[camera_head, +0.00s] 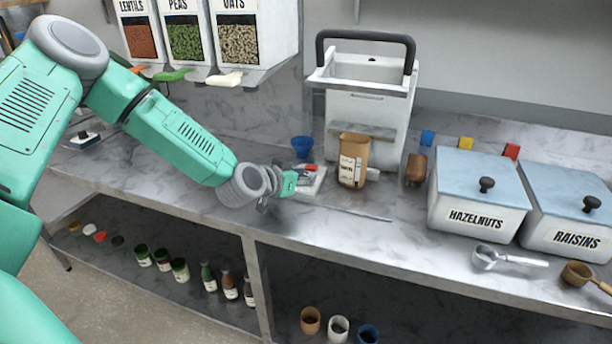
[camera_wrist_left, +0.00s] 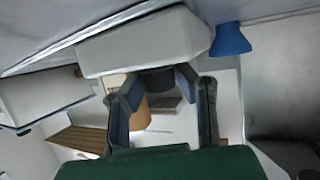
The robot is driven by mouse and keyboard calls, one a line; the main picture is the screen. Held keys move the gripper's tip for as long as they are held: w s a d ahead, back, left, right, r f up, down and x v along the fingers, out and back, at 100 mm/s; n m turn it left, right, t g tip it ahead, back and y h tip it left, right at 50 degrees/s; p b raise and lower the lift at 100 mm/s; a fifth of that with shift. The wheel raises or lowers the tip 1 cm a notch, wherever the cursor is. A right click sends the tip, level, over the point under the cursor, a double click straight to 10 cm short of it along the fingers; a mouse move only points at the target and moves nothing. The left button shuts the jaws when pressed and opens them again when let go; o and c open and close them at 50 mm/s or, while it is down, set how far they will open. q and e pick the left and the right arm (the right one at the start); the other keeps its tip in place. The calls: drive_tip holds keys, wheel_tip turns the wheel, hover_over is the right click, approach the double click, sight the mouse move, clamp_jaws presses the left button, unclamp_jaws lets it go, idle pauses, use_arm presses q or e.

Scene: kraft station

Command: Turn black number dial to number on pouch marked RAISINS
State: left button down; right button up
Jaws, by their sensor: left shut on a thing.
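My left gripper (camera_head: 288,186) is low over the marble counter, at the left side of a small white device (camera_head: 318,180) with a red part on top. In the left wrist view its two fingers (camera_wrist_left: 163,82) are shut on a dark thing against a white body (camera_wrist_left: 145,42); this appears to be the black number dial, but its numbers cannot be read. A brown pouch (camera_head: 353,160) with a white label stands upright just right of the device; its print is too small to read. My right gripper is not in view.
A blue cup (camera_head: 303,147) stands behind the device. A white machine with a black handle (camera_head: 367,100) is behind the pouch. Lidded bins marked HAZELNUTS (camera_head: 476,200) and RAISINS (camera_head: 570,215) stand right, with a metal scoop (camera_head: 505,258) in front. Dispensers (camera_head: 240,40) hang above.

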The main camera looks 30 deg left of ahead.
use_arm(q)
drive_tip(key=shift+a, duration=0.2)
drive_tip(key=shift+d+n+y+p, duration=0.3)
drive_tip(key=shift+d+n+y, duration=0.05)
drive_tip(key=shift+n+y, duration=0.05)
drive_tip(key=shift+a+n+y+p, duration=0.15)
drive_tip(key=shift+n+y+p, duration=0.35)
drive_tip(key=shift+n+y, duration=0.35)
drive_tip(key=n+g+y+p, duration=0.1)
drive_tip(key=n+y, duration=0.2)
drive_tip(key=y, duration=0.1)
drive_tip(key=shift+r+n, duration=0.1)
drive_tip(key=shift+n, duration=0.15)
drive_tip(key=n+g+y+p, duration=0.1)
drive_tip(key=n+g+y, duration=0.1)
drive_tip(key=n+y, duration=0.1)
drive_tip(key=shift+y, duration=0.25)
drive_tip(key=shift+s+n+g+y, duration=0.1)
drive_tip(key=shift+n+g+y, duration=1.1)
drive_tip(key=shift+n+g, duration=0.4)
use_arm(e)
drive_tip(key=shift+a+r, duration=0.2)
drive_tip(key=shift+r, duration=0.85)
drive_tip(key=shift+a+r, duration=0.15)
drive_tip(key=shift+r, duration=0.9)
use_arm(q)
drive_tip(key=shift+p, duration=0.3)
